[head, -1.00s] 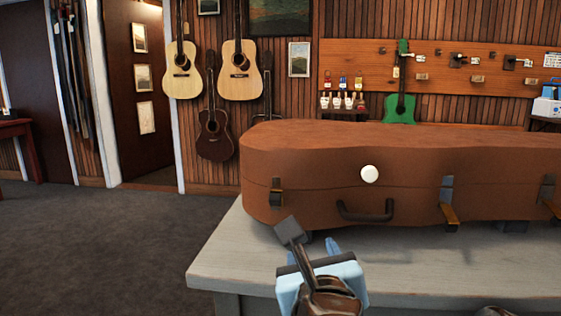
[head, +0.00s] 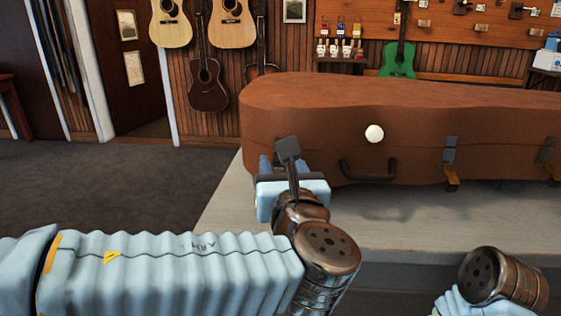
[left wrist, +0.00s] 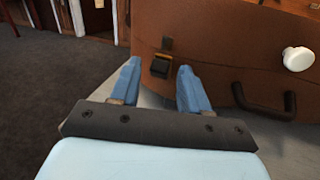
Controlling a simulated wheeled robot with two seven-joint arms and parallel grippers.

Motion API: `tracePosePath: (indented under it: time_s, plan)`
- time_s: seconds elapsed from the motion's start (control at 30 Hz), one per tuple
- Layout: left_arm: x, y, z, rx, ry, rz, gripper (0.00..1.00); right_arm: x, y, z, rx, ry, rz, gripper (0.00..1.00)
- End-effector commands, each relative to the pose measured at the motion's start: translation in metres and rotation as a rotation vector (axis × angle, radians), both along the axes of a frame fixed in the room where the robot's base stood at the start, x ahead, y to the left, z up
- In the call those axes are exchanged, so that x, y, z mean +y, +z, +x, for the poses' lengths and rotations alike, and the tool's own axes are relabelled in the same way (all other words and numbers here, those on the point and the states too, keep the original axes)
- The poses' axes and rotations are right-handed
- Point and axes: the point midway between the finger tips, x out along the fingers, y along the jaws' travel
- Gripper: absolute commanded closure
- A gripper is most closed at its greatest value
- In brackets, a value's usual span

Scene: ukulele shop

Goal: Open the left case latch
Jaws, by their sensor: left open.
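The brown case (head: 400,110) lies shut on the bench. Its left latch (left wrist: 160,66) shows in the left wrist view as a dark block on the front, below a small dark plate; in the head view my gripper hides it. My left gripper (head: 283,163) is open and empty at the case's left front. In the left wrist view its blue fingertips (left wrist: 158,70) stand either side of the latch; I cannot tell whether they touch it. Two other latches, a middle one (head: 450,154) and a right one (head: 546,154), have brass levers sticking outward. My right gripper is out of view.
A dark handle (head: 367,172) and a white round knob (head: 374,133) are on the case front, right of my left gripper. The pale bench top (head: 390,225) is clear in front. Guitars hang on the back wall.

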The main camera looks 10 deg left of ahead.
Motion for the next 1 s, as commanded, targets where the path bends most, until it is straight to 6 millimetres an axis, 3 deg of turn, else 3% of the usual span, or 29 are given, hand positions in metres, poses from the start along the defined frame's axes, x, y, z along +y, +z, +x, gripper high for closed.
tracePosePath:
  time_s: [0.17, 0.43, 0.73, 1.0]
  plan:
    - [0.004, 0.000, 0.012, 0.000, 0.000, 0.000, 0.54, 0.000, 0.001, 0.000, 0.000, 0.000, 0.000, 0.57]
    - [0.004, 0.000, 0.013, 0.000, -0.001, 0.000, 0.54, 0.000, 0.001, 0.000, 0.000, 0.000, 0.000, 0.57]
    - [0.004, 0.000, 0.013, 0.000, 0.001, -0.001, 1.00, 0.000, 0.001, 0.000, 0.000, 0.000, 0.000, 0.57]
    - [0.005, -0.005, 0.013, -0.027, 0.005, -0.001, 1.00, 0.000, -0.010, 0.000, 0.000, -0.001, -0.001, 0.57]
